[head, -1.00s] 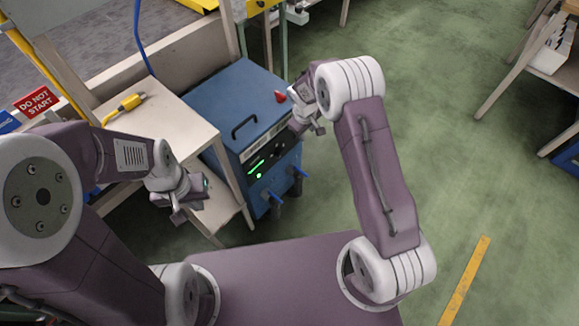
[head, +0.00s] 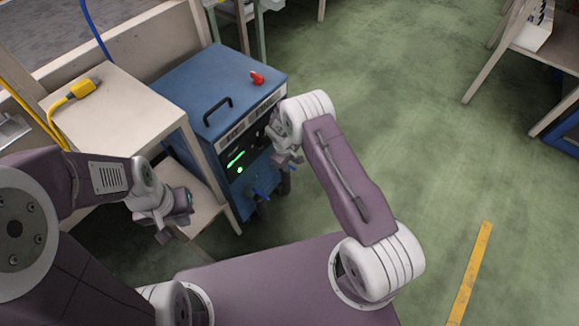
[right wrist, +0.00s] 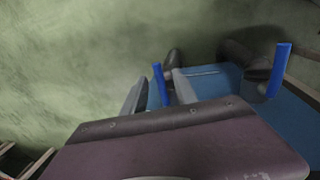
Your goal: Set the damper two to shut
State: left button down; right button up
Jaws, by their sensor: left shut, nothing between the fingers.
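A blue cabinet (head: 185,85) stands ahead with a dark front panel and green lights (head: 237,165). Low on its front are dark pipe stubs with blue lever handles; one handle (head: 261,193) shows in the head view. In the right wrist view, one blue handle (right wrist: 158,84) stands between the lines of my right gripper's fingers, and another blue handle (right wrist: 279,70) is to the right. I cannot read which is damper two. My right gripper (head: 287,158) is open at the cabinet front; contact cannot be told. My left gripper (head: 176,220) is shut and empty, left of the cabinet.
A beige table (head: 125,115) with a yellow plug connector (head: 85,88) stands left of the cabinet, with a lower shelf near my left gripper. A red knob (head: 257,78) sits on the cabinet top.

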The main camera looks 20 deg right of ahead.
jog(key=shift+f, duration=0.15)
grip_shut()
dwell(1.4)
